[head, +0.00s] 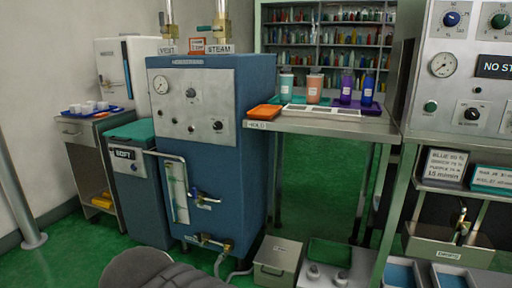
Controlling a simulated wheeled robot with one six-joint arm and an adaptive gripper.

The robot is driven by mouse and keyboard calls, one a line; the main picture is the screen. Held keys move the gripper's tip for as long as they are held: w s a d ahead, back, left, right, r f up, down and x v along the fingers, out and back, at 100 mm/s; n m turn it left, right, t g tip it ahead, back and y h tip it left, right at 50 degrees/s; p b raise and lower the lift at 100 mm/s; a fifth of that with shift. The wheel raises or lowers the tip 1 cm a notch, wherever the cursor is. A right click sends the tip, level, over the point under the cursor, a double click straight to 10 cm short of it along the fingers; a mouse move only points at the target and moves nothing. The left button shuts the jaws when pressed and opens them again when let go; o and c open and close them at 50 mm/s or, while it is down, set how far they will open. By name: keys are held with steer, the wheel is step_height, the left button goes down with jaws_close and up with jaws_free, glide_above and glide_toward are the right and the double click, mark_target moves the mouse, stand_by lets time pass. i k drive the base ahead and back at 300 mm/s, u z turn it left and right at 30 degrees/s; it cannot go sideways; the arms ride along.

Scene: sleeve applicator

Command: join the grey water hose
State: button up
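A blue steam machine (208,105) stands left of centre, with a gauge and knobs on its light front panel. Low on its front is a brass valve fitting (212,242). Below this fitting a grey hose (219,264) runs down towards the floor, and another grey length (240,273) bends away to the right. The hose is small in view, and I cannot tell whether its ends are joined or apart. The bottom edge hides its lower part. My gripper is not in view; a dark grey rounded part at the bottom left looks like my own arm.
A steel table (330,126) with cups and trays stands right of the machine. A grey box (277,261) and a low unit with knobs (336,268) sit on the floor below. A control bench (455,150) fills the right. Green floor is open at left.

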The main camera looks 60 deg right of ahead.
mark_target(222, 256)
steer(key=z, duration=1.5)
